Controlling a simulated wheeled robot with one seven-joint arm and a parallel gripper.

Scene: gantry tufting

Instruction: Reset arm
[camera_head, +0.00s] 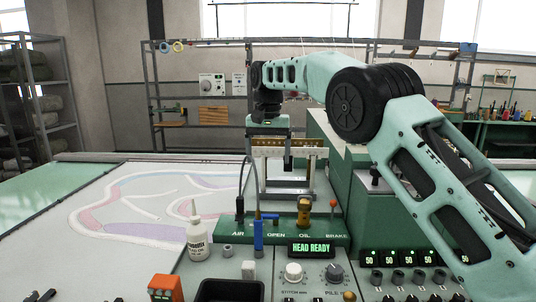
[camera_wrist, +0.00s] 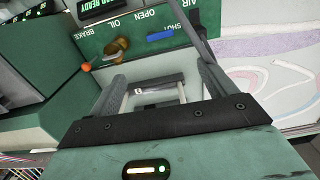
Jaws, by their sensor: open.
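My gripper (camera_head: 272,155) hangs from my raised mint-green arm, pointing down above the back of the green valve panel (camera_head: 285,228). In the wrist view my gripper (camera_wrist: 160,85) shows two dark fingers spread apart, with nothing clasped between them. A pale metal frame (camera_head: 290,183) stands below and behind the fingers; it shows between them in the wrist view (camera_wrist: 155,88). The panel carries a blue valve handle (camera_head: 258,236), a brass oil fitting (camera_head: 304,212) and a red-tipped brake lever (camera_head: 333,205). A display (camera_head: 311,249) reads HEAD READY.
A white oil bottle (camera_head: 198,236) stands left of the panel, near an orange block (camera_head: 165,288) and a black tray (camera_head: 230,290). A green housing (camera_head: 385,205) rises to the right. The white cloth with a coloured pattern (camera_head: 120,215) lies open at left.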

